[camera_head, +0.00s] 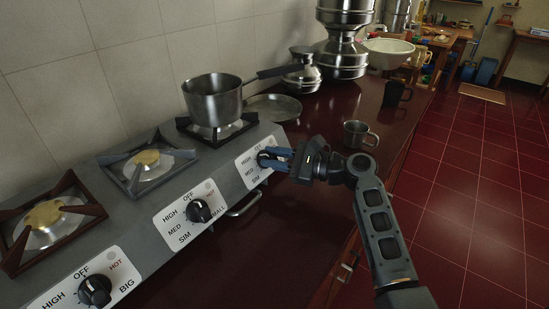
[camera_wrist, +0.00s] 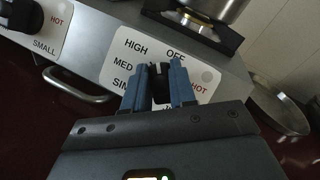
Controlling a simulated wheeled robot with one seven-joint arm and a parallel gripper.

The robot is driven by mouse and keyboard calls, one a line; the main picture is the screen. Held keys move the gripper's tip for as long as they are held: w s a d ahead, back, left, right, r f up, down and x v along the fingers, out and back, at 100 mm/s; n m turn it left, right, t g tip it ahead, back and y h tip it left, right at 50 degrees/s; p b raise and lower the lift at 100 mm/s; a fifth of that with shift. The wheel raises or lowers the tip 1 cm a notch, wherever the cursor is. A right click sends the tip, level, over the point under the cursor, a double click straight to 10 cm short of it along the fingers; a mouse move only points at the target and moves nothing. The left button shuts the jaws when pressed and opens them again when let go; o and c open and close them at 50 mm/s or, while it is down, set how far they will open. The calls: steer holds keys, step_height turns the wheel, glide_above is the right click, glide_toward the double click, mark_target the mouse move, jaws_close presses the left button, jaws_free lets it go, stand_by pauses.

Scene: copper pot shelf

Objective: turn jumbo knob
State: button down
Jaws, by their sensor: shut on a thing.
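The stove (camera_head: 228,165) has a row of black knobs on white label plates. My gripper (camera_head: 272,157) is at the far-right plate, shut on its black jumbo knob (camera_wrist: 160,88). In the wrist view, the blue fingers stand on either side of this knob. The plate there reads HIGH, OFF, MED, SIM and HOT around the knob. The size word at its bottom is hidden by my gripper. I cannot tell exactly where the knob points.
The small knob (camera_head: 199,210) and big knob (camera_head: 95,290) are to the left. A steel pot (camera_head: 212,102) stands on the far burner, its handle reaching right. A metal cup (camera_head: 357,134) is on the dark counter. A towel-bar-like handle (camera_head: 245,204) runs below the knobs.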

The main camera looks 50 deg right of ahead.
steer(key=n+g+y, duration=0.1)
steer(key=n, duration=0.2)
steer(key=n+g+p, duration=0.1)
steer(key=n, duration=0.1)
steer(key=shift+n+y, duration=0.4)
steer(key=shift+f+g, duration=0.1)
steer(key=shift+g, duration=0.2)
steer(key=c, duration=0.9)
jaws_free()
steer(key=shift+a, duration=0.1)
steer(key=v, duration=0.7)
steer(key=shift+s+d+b, duration=0.2)
steer(key=shift+s+b, duration=0.1)
steer(key=shift+b, duration=0.1)
